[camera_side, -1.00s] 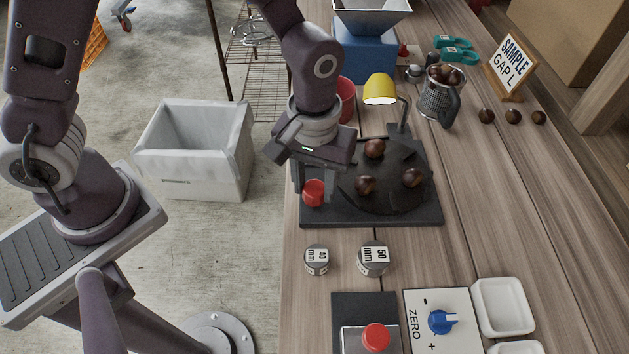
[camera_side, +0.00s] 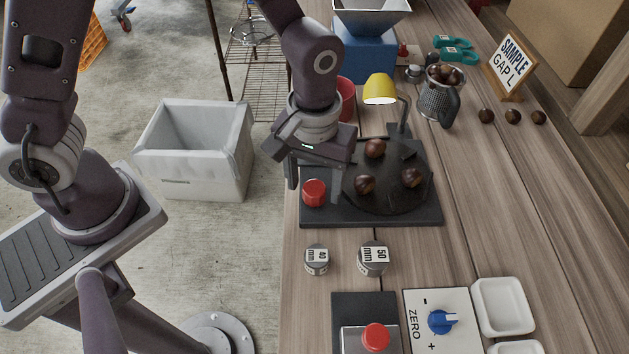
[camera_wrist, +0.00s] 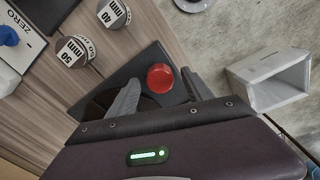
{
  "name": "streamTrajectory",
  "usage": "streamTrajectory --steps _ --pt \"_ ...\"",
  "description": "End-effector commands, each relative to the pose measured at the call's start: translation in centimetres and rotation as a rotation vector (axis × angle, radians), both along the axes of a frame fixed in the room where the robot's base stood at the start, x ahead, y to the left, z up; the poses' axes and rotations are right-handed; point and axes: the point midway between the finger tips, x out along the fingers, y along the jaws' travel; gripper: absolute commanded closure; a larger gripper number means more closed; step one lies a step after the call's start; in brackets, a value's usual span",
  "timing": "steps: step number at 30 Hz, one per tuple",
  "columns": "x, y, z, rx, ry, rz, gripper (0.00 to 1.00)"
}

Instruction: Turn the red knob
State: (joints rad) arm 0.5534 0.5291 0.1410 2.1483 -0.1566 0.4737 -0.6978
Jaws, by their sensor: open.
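The red knob (camera_side: 313,193) is a short round cap on the left part of a black base (camera_side: 290,215) that carries a dark round turntable (camera_side: 390,203). Several chestnuts lie on the turntable. My gripper (camera_side: 314,188) is open, with one finger on each side of the knob. In the wrist view the knob (camera_wrist: 160,78) shows between the two spread fingers of my gripper (camera_wrist: 160,84), with a gap on each side. Whether the fingertips are level with the knob's side or above it is hard to tell.
A yellow lamp (camera_side: 380,87) stands behind the turntable. A red cup (camera_side: 347,98) is just behind my gripper. Two gauge cylinders (camera_side: 316,260) (camera_side: 373,258) stand in front of the base. A red button (camera_side: 375,338) and blue dial (camera_side: 440,321) are nearer. A white crate (camera_side: 200,188) is on the floor left.

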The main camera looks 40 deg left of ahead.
Motion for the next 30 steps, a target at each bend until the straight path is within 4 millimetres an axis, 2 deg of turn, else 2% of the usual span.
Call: streamTrajectory --steps 6,9,21,23,26,27,30 --pt "0.1 -0.1 4.5 -0.004 -0.007 -0.001 0.41" --pt "0.1 -0.1 5.9 -0.002 -0.005 -0.001 0.41" --pt "0.0 0.3 7.2 -0.008 -0.009 -0.004 0.41" --pt "-0.3 1.2 8.8 -0.029 -0.031 -0.020 0.41" --pt "-1.6 4.3 13.4 -0.075 -0.115 -0.085 0.41" --pt "-2.7 5.8 15.2 -0.085 -0.161 -0.122 0.41" --pt "-6.1 9.4 18.7 -0.072 -0.283 -0.216 0.41"
